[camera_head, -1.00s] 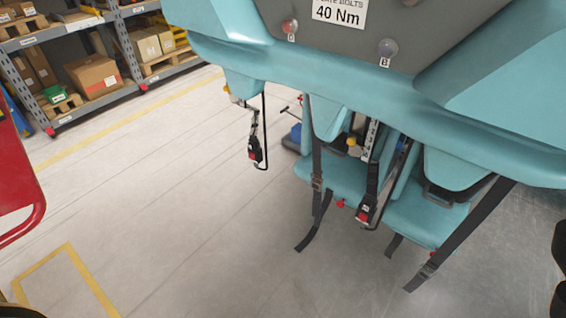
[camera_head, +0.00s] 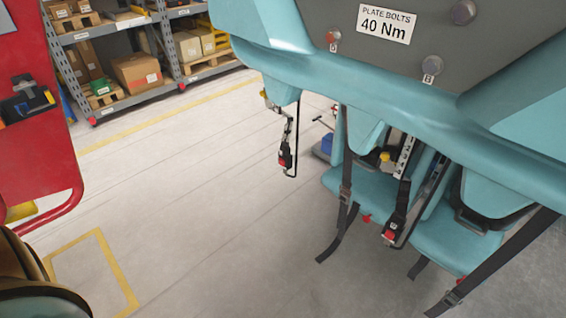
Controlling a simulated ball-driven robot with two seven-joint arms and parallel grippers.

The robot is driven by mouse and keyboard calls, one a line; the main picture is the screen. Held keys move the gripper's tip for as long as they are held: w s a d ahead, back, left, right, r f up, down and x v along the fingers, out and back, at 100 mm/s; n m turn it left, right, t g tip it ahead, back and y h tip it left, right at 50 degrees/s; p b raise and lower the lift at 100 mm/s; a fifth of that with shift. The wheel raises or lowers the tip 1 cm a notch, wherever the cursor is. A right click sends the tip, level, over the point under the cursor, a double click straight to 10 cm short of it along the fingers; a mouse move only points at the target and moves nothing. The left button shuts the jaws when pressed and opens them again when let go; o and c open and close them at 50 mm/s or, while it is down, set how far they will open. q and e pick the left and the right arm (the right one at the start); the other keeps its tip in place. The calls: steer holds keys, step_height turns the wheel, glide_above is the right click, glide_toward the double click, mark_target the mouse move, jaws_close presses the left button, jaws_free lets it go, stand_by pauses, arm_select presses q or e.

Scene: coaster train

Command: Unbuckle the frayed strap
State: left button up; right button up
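Several dark straps hang by the teal seats of the coaster car (camera_head: 400,105). One strap (camera_head: 345,190) hangs over the left seat, its loose end near the floor. Another strap (camera_head: 500,258) slants down at the right. A black buckle with a red button (camera_head: 285,157) hangs at the left of the seats. A second red-button buckle (camera_head: 394,228) hangs between the seats. I cannot tell which strap is frayed. Neither gripper shows; only a dark rounded part, probably of my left arm, fills the lower left corner.
A red cart (camera_head: 45,150) with a black item (camera_head: 28,100) on it stands at the left. Shelving (camera_head: 165,40) with boxes is at the back left. A grey plate with a 40 Nm label (camera_head: 386,24) is above the seats. Open floor (camera_head: 200,220) lies between.

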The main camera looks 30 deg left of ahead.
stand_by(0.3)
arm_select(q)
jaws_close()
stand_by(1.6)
